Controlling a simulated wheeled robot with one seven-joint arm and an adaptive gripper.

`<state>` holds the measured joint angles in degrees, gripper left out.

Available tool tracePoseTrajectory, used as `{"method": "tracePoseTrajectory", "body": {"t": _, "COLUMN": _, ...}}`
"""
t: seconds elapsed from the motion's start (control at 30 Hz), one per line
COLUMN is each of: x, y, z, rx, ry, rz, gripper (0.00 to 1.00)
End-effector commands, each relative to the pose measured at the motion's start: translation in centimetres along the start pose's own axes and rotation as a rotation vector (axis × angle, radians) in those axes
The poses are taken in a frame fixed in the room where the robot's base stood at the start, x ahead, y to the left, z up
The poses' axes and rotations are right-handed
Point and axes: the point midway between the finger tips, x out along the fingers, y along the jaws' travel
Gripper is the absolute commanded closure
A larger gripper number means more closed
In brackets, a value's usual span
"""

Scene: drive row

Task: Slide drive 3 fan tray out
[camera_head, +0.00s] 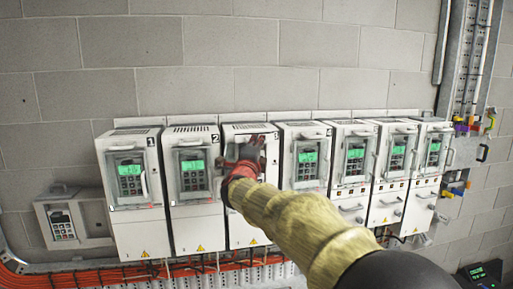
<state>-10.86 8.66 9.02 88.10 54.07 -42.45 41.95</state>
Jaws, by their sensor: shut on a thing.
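Drive 3 (241,234) is a tall white cabinet, third from the left in the row, with a "3" at its top right corner. A dark slotted strip (250,127) shows along its top; I cannot tell if this is its fan tray. My gripper (246,153), dark with red parts, is at the upper front of drive 3. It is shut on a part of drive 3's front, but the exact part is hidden.
Drive 1 (138,226) and drive 2 (198,226) stand close on the left, with drive 4 (303,136) and several more on the right. Door handles stick out from the fronts. Orange cables (120,277) run below. A grey block wall (200,40) is behind.

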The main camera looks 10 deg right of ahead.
Motion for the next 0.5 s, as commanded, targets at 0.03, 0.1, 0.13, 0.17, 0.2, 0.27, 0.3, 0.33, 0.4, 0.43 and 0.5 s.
{"method": "tracePoseTrajectory", "body": {"t": 0.03, "x": -0.8, "y": 0.4, "z": -0.2, "rx": 0.003, "ry": -0.001, "rz": 0.001, "gripper": 1.00}}
{"method": "tracePoseTrajectory", "body": {"t": 0.1, "x": -1.5, "y": 0.2, "z": -0.5, "rx": 0.002, "ry": -0.001, "rz": 0.002, "gripper": 1.00}}
{"method": "tracePoseTrajectory", "body": {"t": 0.13, "x": -1.7, "y": 0.1, "z": -0.6, "rx": 0.002, "ry": -0.001, "rz": 0.002, "gripper": 1.00}}
{"method": "tracePoseTrajectory", "body": {"t": 0.17, "x": -1.9, "y": 0.1, "z": -0.7, "rx": 0.001, "ry": -0.001, "rz": 0.002, "gripper": 1.00}}
{"method": "tracePoseTrajectory", "body": {"t": 0.2, "x": -2.1, "y": 0.1, "z": -0.8, "rx": 0.001, "ry": -0.001, "rz": 0.003, "gripper": 1.00}}
{"method": "tracePoseTrajectory", "body": {"t": 0.27, "x": -2.3, "y": -0.1, "z": -0.9, "rx": 0.000, "ry": -0.001, "rz": 0.003, "gripper": 1.00}}
{"method": "tracePoseTrajectory", "body": {"t": 0.3, "x": -2.4, "y": -0.1, "z": -0.9, "rx": 0.000, "ry": -0.001, "rz": 0.004, "gripper": 1.00}}
{"method": "tracePoseTrajectory", "body": {"t": 0.33, "x": -2.4, "y": -0.2, "z": -0.9, "rx": 0.000, "ry": -0.001, "rz": 0.004, "gripper": 1.00}}
{"method": "tracePoseTrajectory", "body": {"t": 0.4, "x": -2.3, "y": -0.2, "z": -0.9, "rx": 0.000, "ry": -0.001, "rz": 0.004, "gripper": 1.00}}
{"method": "tracePoseTrajectory", "body": {"t": 0.43, "x": -2.3, "y": -0.2, "z": -0.9, "rx": 0.000, "ry": -0.001, "rz": 0.004, "gripper": 1.00}}
{"method": "tracePoseTrajectory", "body": {"t": 0.5, "x": -2.3, "y": -0.2, "z": -0.9, "rx": 0.000, "ry": -0.001, "rz": 0.004, "gripper": 1.00}}
